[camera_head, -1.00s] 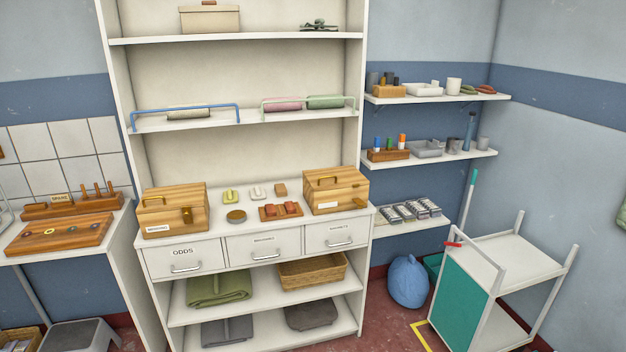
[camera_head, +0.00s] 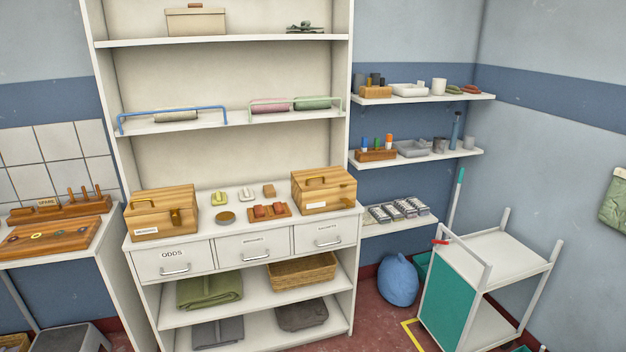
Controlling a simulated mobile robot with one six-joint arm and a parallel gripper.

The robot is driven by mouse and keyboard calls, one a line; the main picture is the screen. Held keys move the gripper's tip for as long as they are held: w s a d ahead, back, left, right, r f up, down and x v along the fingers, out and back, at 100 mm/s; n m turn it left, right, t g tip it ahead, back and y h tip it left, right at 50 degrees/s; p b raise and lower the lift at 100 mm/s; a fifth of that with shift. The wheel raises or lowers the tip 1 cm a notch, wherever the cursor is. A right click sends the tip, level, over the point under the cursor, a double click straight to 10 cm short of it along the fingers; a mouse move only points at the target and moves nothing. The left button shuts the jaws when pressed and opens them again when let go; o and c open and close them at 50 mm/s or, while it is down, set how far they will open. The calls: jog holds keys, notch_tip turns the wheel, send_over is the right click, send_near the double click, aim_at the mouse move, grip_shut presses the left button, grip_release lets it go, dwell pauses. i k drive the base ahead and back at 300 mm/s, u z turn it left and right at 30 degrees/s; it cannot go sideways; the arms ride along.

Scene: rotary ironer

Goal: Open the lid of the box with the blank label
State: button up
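Two wooden boxes with shut lids stand on the counter of the white shelf unit. My gripper is not in view.
Small items, including a round tin (camera_head: 225,217) and a wooden tray (camera_head: 269,211), lie between the boxes. Drawers (camera_head: 252,245) sit below the counter. A white trolley (camera_head: 500,255) and a blue sack (camera_head: 398,280) stand at right. Red floor shows between unit and trolley.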

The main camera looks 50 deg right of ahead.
aim_at(323, 173)
jog(key=z, duration=0.05)
jog(key=i, duration=1)
jog(key=u, duration=0.05)
